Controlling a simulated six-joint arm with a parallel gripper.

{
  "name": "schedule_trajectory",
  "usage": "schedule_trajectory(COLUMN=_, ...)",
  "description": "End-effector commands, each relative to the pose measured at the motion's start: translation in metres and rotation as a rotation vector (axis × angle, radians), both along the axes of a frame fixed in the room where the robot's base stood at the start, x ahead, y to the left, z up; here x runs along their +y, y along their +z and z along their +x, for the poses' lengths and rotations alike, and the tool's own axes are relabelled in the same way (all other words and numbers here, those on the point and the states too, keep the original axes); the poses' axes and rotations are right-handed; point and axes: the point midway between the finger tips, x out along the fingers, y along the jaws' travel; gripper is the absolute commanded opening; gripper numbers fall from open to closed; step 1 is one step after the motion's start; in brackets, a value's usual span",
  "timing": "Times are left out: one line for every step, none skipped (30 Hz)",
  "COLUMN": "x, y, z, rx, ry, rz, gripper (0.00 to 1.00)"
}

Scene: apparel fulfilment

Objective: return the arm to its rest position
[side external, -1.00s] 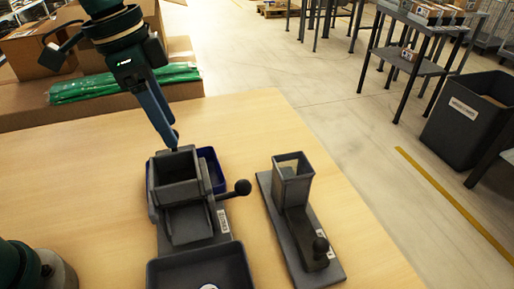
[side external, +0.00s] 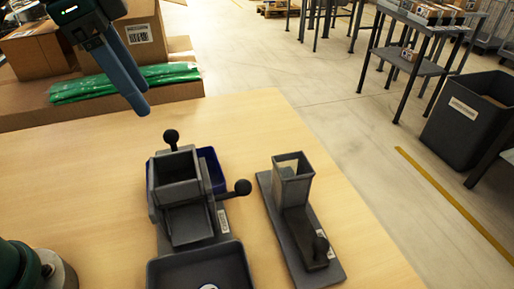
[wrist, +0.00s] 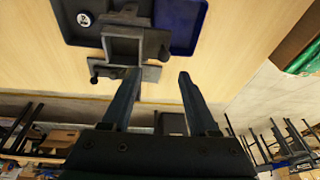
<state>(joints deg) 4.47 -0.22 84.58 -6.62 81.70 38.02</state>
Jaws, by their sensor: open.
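My gripper (side external: 141,110) is raised above the back left of the table in the side view, behind and above the grey lever device. In the wrist view my gripper (wrist: 158,76) shows two fingers spread apart with nothing between them. The grey lever device (side external: 183,195) stands on the wooden table (side external: 90,190), with one black-knobbed lever at its back and another at its right. My gripper is clear of it. My rest position is not marked in view.
A dark tray (side external: 200,268) sits in front of the device and a blue bin (side external: 213,170) behind it. A second grey fixture (side external: 300,222) stands to the right. Boxes and green packets (side external: 125,82) lie beyond the table. The left tabletop is clear.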

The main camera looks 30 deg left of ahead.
Motion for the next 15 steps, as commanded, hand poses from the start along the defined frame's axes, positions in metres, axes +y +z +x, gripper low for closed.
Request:
schedule_trajectory(x=0.005, y=0.003, z=-0.013, rx=-0.026, ry=0.035, rz=0.0, gripper=0.6)
schedule_trajectory(x=0.008, y=0.003, z=-0.02, rx=-0.038, ry=0.059, rz=-0.002, gripper=0.6)
schedule_trajectory(x=0.012, y=0.001, z=-0.028, rx=-0.054, ry=0.096, rz=-0.005, gripper=0.6)
schedule_trajectory(x=0.014, y=0.0, z=-0.035, rx=-0.066, ry=0.127, rz=-0.008, gripper=0.6)
schedule_trajectory(x=0.017, y=-0.003, z=-0.041, rx=-0.078, ry=0.158, rz=-0.01, gripper=0.6)
schedule_trajectory(x=0.02, y=-0.007, z=-0.049, rx=-0.095, ry=0.201, rz=-0.015, gripper=0.6)
schedule_trajectory(x=0.023, y=-0.011, z=-0.055, rx=-0.107, ry=0.235, rz=-0.02, gripper=0.6)
schedule_trajectory(x=0.025, y=-0.015, z=-0.061, rx=-0.118, ry=0.27, rz=-0.025, gripper=0.6)
schedule_trajectory(x=0.028, y=-0.022, z=-0.068, rx=-0.133, ry=0.317, rz=-0.033, gripper=0.6)
schedule_trajectory(x=0.03, y=-0.027, z=-0.074, rx=-0.144, ry=0.354, rz=-0.04, gripper=0.6)
schedule_trajectory(x=0.033, y=-0.033, z=-0.078, rx=-0.153, ry=0.388, rz=-0.046, gripper=0.6)
schedule_trajectory(x=0.035, y=-0.041, z=-0.084, rx=-0.165, ry=0.432, rz=-0.054, gripper=0.6)
schedule_trajectory(x=0.037, y=-0.046, z=-0.088, rx=-0.173, ry=0.464, rz=-0.062, gripper=0.6)
schedule_trajectory(x=0.038, y=-0.052, z=-0.092, rx=-0.178, ry=0.495, rz=-0.07, gripper=0.6)
schedule_trajectory(x=0.04, y=-0.06, z=-0.096, rx=-0.185, ry=0.534, rz=-0.079, gripper=0.6)
